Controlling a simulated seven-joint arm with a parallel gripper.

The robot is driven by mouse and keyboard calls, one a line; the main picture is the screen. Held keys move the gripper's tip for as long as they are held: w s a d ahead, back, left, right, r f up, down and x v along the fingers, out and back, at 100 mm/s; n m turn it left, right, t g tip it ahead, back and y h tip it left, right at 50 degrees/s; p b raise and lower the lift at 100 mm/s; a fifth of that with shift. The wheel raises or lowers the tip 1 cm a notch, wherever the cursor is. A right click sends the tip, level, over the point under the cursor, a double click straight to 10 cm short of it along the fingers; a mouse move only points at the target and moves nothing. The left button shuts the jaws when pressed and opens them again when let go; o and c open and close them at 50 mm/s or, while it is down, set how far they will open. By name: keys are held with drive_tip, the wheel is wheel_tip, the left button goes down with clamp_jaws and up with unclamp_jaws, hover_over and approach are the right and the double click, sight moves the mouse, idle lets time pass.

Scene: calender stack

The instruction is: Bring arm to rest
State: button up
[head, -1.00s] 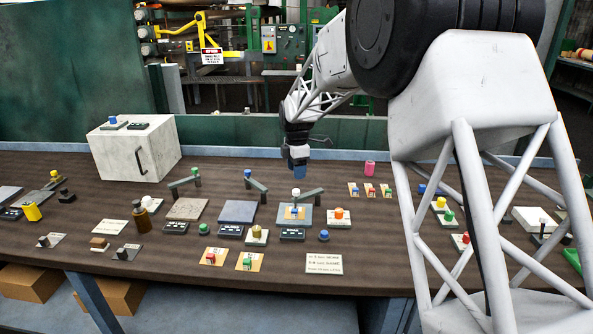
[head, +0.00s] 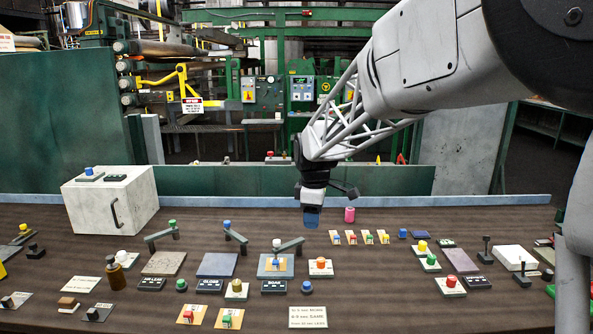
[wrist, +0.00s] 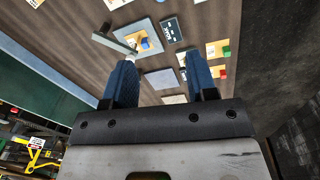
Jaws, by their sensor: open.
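My gripper (head: 311,217) hangs over the back middle of the brown table (head: 400,308), fingers pointing down. In the wrist view its two blue fingers (wrist: 160,84) stand apart with nothing between them. In the head view the fingers overlap into one blue shape. My gripper is empty and appears above the table, apart from the pieces on it. A pink cylinder (head: 349,215) stands just to its right in the head view. The grey pad (head: 275,266) with a cream and blue piece lies in front of it and also shows in the wrist view (wrist: 159,44).
A white box with a handle (head: 116,203) stands at the back left. A brown bottle (head: 116,276) stands at the front left. Several pads, coloured buttons and small cards fill the table. A low green wall (head: 240,181) runs behind it.

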drive_tip(key=s+d+m, duration=0.4)
drive_tip(key=s+m, duration=0.1)
drive_tip(key=s, duration=0.8)
drive_tip(key=s+d+m+t, duration=0.1)
drive_tip(key=s+d+m, duration=0.4)
drive_tip(key=s, duration=0.8)
drive_tip(key=s+d+f+m, duration=0.1)
drive_tip(key=s+d+m, duration=0.4)
drive_tip(key=s, duration=0.8)
drive_tip(key=shift+s+m+t, duration=0.25)
drive_tip(key=shift+m+t, duration=0.15)
drive_tip(key=shift+m, duration=0.1)
drive_tip(key=shift+d, duration=0.1)
